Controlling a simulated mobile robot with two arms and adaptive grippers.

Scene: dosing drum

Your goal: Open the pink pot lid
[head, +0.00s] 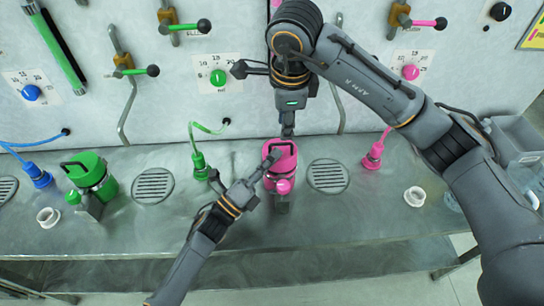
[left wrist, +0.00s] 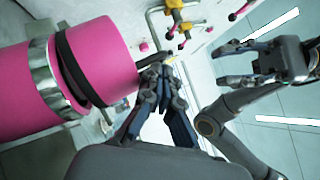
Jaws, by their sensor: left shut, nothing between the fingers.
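The pink pot (head: 281,172) stands upright on the steel bench, with its lid on top and a black handle. In the left wrist view the pot (left wrist: 20,95) appears sideways, with a metal band below its pink lid (left wrist: 105,48) and a black strip across the lid. My left gripper (head: 269,164) is shut and empty beside the lid; its fingers also show in the left wrist view (left wrist: 160,80). I cannot tell whether they touch the lid. My right gripper (head: 287,130) hangs just behind and above the pot; in the left wrist view (left wrist: 238,65) its fingers are apart and empty.
A green pot (head: 92,175) stands at left. Blue (head: 38,176), green (head: 200,165) and pink (head: 373,158) hose connectors stand on the bench. Drain grilles (head: 328,175) flank the pot. White rings (head: 415,196) lie near the bench's front. The wall behind carries dials and levers (head: 188,26).

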